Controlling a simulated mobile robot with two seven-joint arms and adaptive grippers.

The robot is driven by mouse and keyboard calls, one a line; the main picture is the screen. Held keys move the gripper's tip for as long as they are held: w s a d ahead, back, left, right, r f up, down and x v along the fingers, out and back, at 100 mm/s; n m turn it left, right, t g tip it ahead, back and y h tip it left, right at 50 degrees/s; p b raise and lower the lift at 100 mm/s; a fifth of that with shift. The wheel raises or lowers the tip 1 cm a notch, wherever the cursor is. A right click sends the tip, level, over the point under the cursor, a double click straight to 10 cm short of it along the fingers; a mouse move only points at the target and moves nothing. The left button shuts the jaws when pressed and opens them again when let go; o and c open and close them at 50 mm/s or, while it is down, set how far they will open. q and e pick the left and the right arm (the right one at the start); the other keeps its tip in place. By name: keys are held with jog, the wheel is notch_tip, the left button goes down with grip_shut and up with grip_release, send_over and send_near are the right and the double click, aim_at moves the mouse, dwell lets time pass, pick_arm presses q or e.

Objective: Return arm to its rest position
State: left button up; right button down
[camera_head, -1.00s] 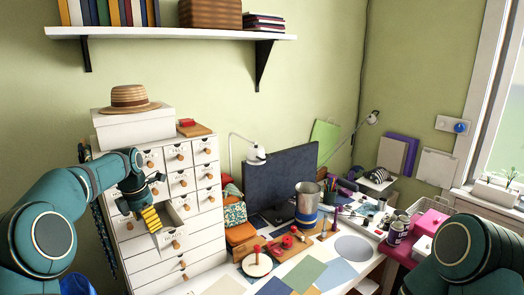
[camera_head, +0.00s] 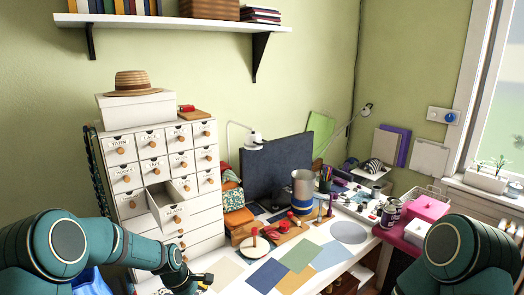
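My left arm (camera_head: 130,243) comes in from the lower left and reaches low across the front of the white drawer cabinet (camera_head: 205,222). My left gripper (camera_head: 204,279) is at the bottom of the picture, below and right of the open drawer (camera_head: 174,213). Only a small dark part of its fingers shows, so I cannot tell whether it is open or shut. My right arm (camera_head: 458,248) shows at the lower right; its gripper is outside the picture.
A straw hat (camera_head: 133,82) sits on a white box on the cabinet. One small drawer sticks out.

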pick_arm(q)
jog(key=s+d+f+m+b, duration=0.1)
jog(key=s+d+f+m, duration=0.2)
jog(key=s, duration=0.5)
jog(key=s+d+f+m+b, duration=0.2)
jog(key=s+d+f+m, duration=0.1)
jog(key=s+f+m, duration=0.2)
jog(key=s+d+f+m+b, duration=0.2)
jog(key=s+f+m, duration=0.3)
jog(key=s, duration=0.5)
notch_tip(320, 180, down, 3)
jog(key=shift+s+d+r+h, duration=0.2)
jog(key=shift+s+d+h, duration=0.2)
jog(key=shift+d, duration=0.2)
pick_arm(e)
notch_tip(320, 180, down, 7)
jog(key=shift+a+r, duration=0.15)
jog(key=shift+r, duration=0.05)
